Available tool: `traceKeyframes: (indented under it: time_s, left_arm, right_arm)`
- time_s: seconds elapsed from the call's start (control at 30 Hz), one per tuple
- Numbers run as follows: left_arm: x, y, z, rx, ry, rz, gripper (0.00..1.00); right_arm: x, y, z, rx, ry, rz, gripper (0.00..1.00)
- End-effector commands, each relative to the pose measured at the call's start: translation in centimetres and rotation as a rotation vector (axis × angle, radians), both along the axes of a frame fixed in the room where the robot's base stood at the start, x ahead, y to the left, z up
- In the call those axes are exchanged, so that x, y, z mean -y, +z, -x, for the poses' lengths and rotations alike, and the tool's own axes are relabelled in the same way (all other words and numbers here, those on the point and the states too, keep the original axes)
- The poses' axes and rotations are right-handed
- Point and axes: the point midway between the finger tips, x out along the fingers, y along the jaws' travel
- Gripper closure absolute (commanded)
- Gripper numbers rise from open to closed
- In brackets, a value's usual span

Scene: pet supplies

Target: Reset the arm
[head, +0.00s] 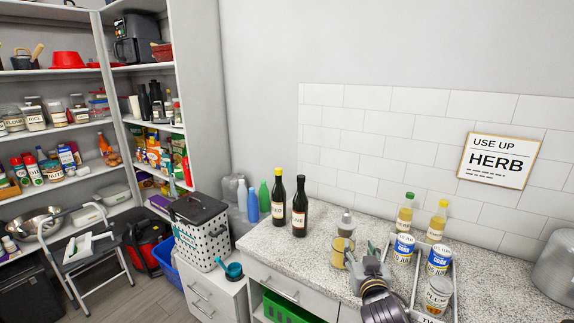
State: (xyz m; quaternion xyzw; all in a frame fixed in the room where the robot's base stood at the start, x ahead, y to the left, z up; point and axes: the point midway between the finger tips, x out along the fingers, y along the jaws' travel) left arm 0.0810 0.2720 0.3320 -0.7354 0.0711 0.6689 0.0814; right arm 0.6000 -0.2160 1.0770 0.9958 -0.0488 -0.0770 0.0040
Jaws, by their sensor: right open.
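My right gripper (362,255) is open over the speckled counter (320,262), its arm coming in from the bottom edge. A yellow-labelled can (340,247) stands just beyond and left of its fingers; I cannot tell whether they touch. A small grey-topped bottle or shaker (346,222) stands behind that can. To the gripper's right, a tray (447,300) holds white-and-blue cans (438,260) and a can or jar (437,296) at its near end. My left gripper is not in view.
Two dark bottles (299,207) stand at the counter's left part. Two yellowish bottles (404,213) stand behind the white-and-blue cans. A metal pot (555,262) is at the far right. A HERB sign (498,160) hangs on the tiled wall. Bare counter lies between the dark bottles and the gripper.

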Motion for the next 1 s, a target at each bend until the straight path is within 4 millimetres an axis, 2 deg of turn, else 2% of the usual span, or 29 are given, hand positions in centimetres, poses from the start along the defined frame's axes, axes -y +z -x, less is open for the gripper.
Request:
traceKeyframes:
  time_s: [0.03, 0.27, 0.5, 0.7, 1.0]
  left_arm:
    - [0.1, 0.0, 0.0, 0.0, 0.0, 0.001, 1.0]
    - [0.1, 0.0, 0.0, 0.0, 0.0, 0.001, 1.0]
    - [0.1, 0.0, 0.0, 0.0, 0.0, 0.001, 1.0]
    - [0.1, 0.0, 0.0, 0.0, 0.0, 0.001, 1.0]
    - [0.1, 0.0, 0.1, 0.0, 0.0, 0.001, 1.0]
  right_arm:
    - [0.3, -1.6, 0.9, -0.053, -0.008, 0.001, 0.5]
    - [1.4, -9.0, 6.2, -0.34, -0.015, 0.012, 0.5]
    - [1.7, -15.4, 13.4, -0.642, 0.028, 0.029, 0.5]
    - [1.4, -18.7, 19.0, -0.841, 0.087, 0.042, 0.5]
    - [1.0, -20.7, 24.0, -1.006, 0.156, 0.051, 0.5]
